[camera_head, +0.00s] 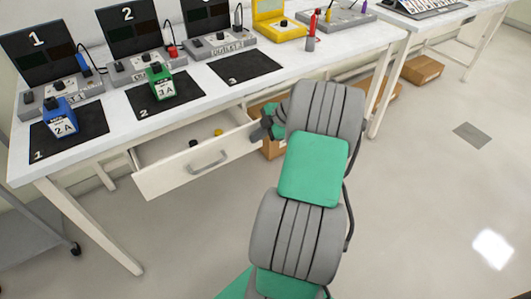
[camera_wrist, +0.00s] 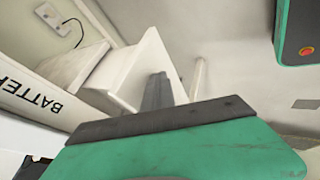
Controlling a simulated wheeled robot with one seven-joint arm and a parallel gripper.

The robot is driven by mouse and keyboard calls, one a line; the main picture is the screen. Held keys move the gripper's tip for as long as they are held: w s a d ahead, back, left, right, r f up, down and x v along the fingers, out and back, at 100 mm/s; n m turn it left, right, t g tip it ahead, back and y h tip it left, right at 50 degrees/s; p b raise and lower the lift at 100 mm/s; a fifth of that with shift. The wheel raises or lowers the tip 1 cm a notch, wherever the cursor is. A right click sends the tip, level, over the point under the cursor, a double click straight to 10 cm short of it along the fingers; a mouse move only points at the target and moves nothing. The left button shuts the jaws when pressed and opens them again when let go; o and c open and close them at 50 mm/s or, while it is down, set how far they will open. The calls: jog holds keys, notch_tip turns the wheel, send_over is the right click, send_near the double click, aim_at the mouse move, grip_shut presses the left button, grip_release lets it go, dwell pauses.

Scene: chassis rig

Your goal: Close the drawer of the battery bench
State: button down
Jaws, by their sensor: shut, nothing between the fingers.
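The battery bench (camera_head: 205,98) has a white top and stands across the left and middle of the head view. Two small items, one dark and one yellow, show inside. My gripper (camera_head: 258,134) is by the right end of the drawer front; contact cannot be told. In the wrist view my fingers (camera_wrist: 157,92) are together and empty, in front of a white panel. Dark "BATTER…" lettering shows upside down at the left there.
Numbered black mats (camera_head: 245,67) on the bench hold a blue pack (camera_head: 60,118) and a green pack (camera_head: 159,82). Cardboard boxes (camera_head: 424,71) lie under the benches. A grey cart (camera_head: 35,235) stands at lower left. The floor on the right is clear.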

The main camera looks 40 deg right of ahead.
jog(key=w, duration=0.4)
jog(key=w+d, duration=0.1)
jog(key=shift+w, duration=0.4)
